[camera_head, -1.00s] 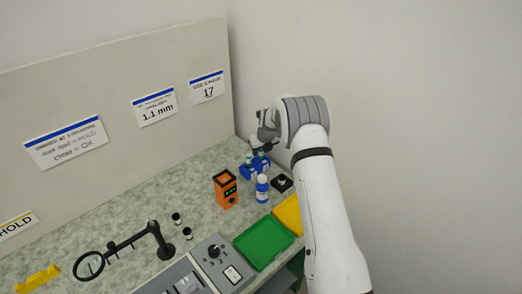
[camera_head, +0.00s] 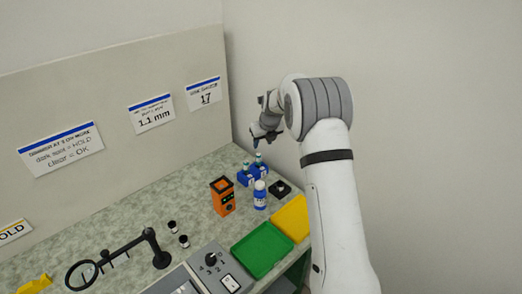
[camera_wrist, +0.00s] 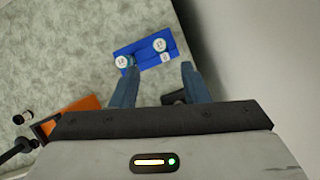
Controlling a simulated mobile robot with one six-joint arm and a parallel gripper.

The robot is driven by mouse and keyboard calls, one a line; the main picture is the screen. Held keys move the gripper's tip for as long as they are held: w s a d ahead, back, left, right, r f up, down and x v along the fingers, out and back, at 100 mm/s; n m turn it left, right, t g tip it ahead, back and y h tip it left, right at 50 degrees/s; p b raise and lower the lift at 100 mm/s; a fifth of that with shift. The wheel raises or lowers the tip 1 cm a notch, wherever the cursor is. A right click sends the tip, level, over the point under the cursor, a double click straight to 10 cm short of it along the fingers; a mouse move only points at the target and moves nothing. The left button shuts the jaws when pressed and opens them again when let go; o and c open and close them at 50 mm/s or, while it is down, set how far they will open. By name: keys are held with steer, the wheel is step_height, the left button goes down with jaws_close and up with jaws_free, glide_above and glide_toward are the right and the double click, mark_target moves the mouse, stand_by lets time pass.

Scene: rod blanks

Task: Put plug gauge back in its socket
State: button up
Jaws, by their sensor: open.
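A blue block (camera_head: 245,178) stands at the back right of the bench. Two plug gauges with pale round tops, a left one (camera_head: 246,166) and a right one (camera_head: 258,159), stand upright in it. In the wrist view the block (camera_wrist: 143,48) shows from above with the left top (camera_wrist: 121,61) and the right top (camera_wrist: 159,45) seated in it. My gripper (camera_head: 264,136) is above and behind the block, apart from it. In the wrist view its fingers (camera_wrist: 158,70) are spread with nothing between them.
An orange device (camera_head: 223,197) and a blue bottle with a white cap (camera_head: 260,196) stand in front of the block. A black square piece (camera_head: 280,188) lies to the right. Green (camera_head: 262,250) and yellow (camera_head: 291,218) trays sit at the front edge. The wall is close on the right.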

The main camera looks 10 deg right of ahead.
steer(key=s+d+r+n, duration=0.2)
steer(key=s+r+n, duration=1.2)
steer(key=s, duration=0.5)
steer(key=s+d+n+g+h, duration=0.1)
steer(key=s+d+n, duration=0.1)
steer(key=s+n, duration=1.6)
steer(key=s, duration=0.9)
steer(key=shift+s, duration=0.2)
